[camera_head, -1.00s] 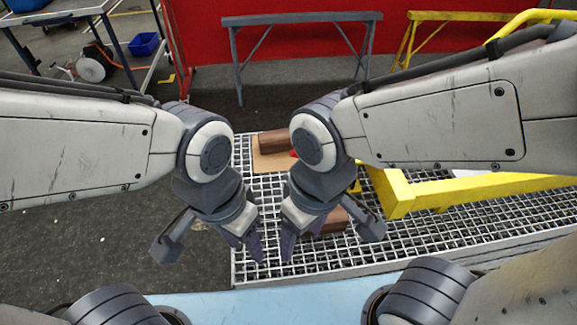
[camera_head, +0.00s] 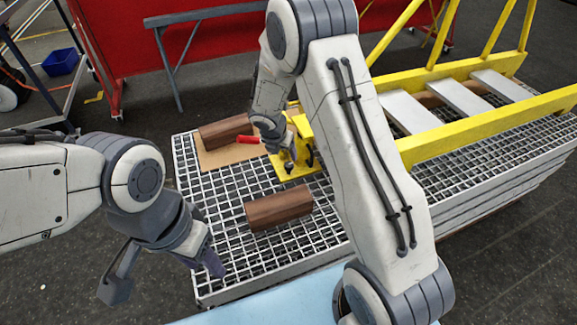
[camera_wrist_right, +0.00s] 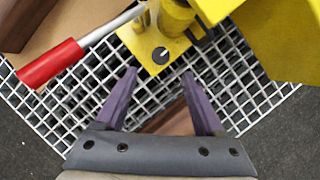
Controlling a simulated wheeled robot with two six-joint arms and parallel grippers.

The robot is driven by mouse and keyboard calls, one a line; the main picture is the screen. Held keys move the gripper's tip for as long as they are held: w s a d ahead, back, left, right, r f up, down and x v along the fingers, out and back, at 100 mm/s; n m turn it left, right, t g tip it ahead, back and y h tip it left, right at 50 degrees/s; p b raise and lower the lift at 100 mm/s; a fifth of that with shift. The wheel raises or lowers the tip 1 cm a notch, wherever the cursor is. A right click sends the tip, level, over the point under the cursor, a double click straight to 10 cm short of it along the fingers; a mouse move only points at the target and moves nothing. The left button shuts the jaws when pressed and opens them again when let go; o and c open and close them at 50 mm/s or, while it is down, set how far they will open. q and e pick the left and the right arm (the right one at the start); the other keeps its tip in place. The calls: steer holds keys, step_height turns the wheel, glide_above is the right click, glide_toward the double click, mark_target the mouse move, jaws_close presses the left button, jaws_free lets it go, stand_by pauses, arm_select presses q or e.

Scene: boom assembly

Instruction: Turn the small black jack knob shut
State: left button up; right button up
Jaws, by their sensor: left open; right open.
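The small black jack knob (camera_wrist_right: 160,54) sits on the yellow base of the jack (camera_wrist_right: 150,38) in the right wrist view. It is round, with a pale line across its face. My right gripper (camera_wrist_right: 159,74) is open, its two purple fingers pointing at the knob from either side, with nothing between them. The jack's red-ended handle (camera_wrist_right: 52,64) reaches out to the left. In the head view the jack (camera_head: 290,178) stands on the grating, partly behind my right arm, and I cannot make out the knob there. My left gripper (camera_head: 214,264) is open and empty over the grating's near left corner.
A brown wooden block (camera_head: 278,208) lies on the grating (camera_head: 215,222) in front of the jack. Another block (camera_head: 225,131) lies on cardboard (camera_head: 222,157) at the back left. A yellow boom frame (camera_head: 480,132) extends right from the jack.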

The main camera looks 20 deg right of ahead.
mark_target(289, 164)
steer(key=b+x, duration=0.2)
steer(key=x, duration=0.7)
steer(key=shift+f, duration=0.2)
jaws_close()
